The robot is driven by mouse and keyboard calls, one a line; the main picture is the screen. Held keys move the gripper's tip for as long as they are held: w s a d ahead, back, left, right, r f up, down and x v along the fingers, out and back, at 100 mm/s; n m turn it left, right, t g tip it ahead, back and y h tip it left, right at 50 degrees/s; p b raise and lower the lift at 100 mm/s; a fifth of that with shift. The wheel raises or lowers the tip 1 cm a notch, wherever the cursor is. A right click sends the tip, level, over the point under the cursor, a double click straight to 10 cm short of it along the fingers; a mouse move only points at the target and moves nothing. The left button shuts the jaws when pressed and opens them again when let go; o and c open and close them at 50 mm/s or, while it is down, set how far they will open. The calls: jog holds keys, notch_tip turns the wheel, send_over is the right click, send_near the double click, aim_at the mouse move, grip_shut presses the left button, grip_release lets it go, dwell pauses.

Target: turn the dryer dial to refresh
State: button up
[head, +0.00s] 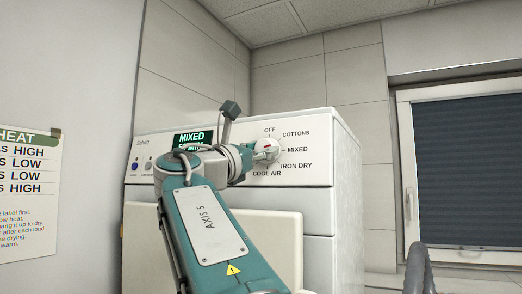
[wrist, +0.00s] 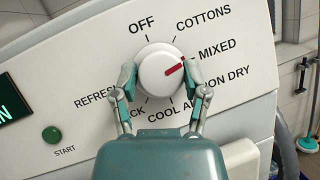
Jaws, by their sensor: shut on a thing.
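The dryer dial (wrist: 158,68) is a round white knob with a red pointer mark on the dryer's sloped white panel. In the wrist view the red mark points toward MIXED. The refresh label (wrist: 92,97) is at the dial's lower left, its end hidden by a finger. My gripper (wrist: 160,80) is shut on the dial, with one finger on its left side and one on its right. In the head view the dial (head: 268,146) is partly covered by my gripper (head: 264,153). The display (head: 192,138) reads MIXED; its lower line is partly hidden.
A green start button (wrist: 51,134) sits left of the dial on the dryer panel. A heat notice (head: 28,185) hangs on the left wall. A window with a dark blind (head: 470,170) is at the right. A grey curved tube (head: 418,268) stands at the lower right.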

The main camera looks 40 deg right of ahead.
jog(key=m+g, duration=0.1)
jog(key=m, duration=0.1)
jog(key=m+g+y, duration=0.1)
jog(key=m, duration=0.1)
jog(key=m+g, duration=0.2)
jog(key=m, duration=0.1)
jog(key=shift+w+f+y, duration=0.1)
jog(key=shift+w+y, duration=0.15)
jog(key=shift+y, duration=0.05)
jog(key=shift+m, duration=0.5)
jog(key=o, duration=1.1)
jog(key=shift+o, duration=0.2)
jog(key=shift+s, duration=0.1)
jog(key=w+a+f, duration=0.1)
jog(key=a, duration=1.1)
jog(key=shift+f, duration=0.4)
